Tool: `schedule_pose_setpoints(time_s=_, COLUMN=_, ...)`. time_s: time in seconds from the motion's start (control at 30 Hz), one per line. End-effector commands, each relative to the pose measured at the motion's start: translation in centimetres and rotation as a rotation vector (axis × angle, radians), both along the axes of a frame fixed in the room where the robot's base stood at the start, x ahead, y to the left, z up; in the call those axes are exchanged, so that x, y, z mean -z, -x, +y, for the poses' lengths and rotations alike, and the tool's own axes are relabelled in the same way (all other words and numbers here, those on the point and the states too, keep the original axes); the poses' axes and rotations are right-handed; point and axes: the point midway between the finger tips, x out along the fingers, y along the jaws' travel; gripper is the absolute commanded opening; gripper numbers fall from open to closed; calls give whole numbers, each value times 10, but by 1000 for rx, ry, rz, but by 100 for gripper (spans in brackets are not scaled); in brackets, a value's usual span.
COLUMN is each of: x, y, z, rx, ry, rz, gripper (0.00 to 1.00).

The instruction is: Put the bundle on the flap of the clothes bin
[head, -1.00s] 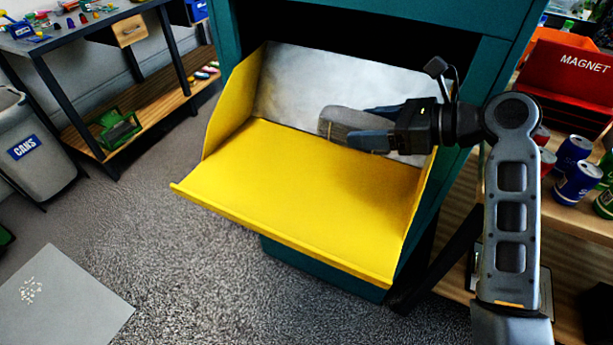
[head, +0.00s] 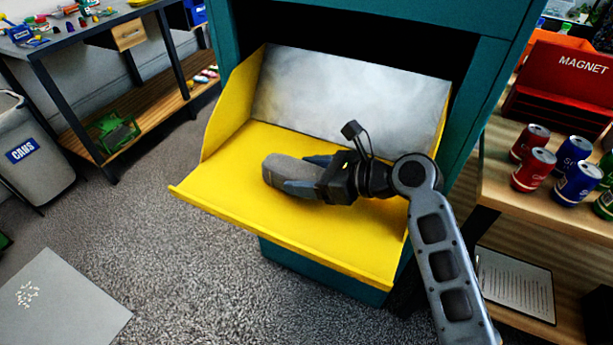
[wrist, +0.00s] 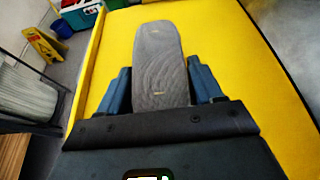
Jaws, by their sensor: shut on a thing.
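The bundle (head: 283,172) is a grey rounded roll of cloth. It also shows in the wrist view (wrist: 160,62), between the two blue-grey fingers. My gripper (head: 303,177) is shut on the bundle, over the middle of the yellow flap (head: 335,235). The flap belongs to the teal clothes bin (head: 474,100) and is folded down, with raised yellow sides and a grey metal plate behind. The bundle is low over the flap; I cannot tell whether it touches it. The fingers hide part of the bundle in the head view.
At right, a wooden shelf holds several red and blue cans (head: 577,183) and a red magnet box (head: 562,88). At left are a workbench (head: 110,40) and a grey cans bin (head: 40,150). The flap's front area is clear.

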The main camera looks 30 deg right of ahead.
Motion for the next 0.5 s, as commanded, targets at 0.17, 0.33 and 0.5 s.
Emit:
schedule_pose_setpoints(time_s=0.17, x=5, y=0, z=0, rx=0, ry=0, rz=-2, gripper=30)
schedule_pose_setpoints(time_s=0.33, x=6, y=0, z=0, rx=0, ry=0, rz=-1, gripper=30)
schedule_pose_setpoints(time_s=0.5, x=8, y=0, z=0, rx=0, ry=0, rz=-1, gripper=76)
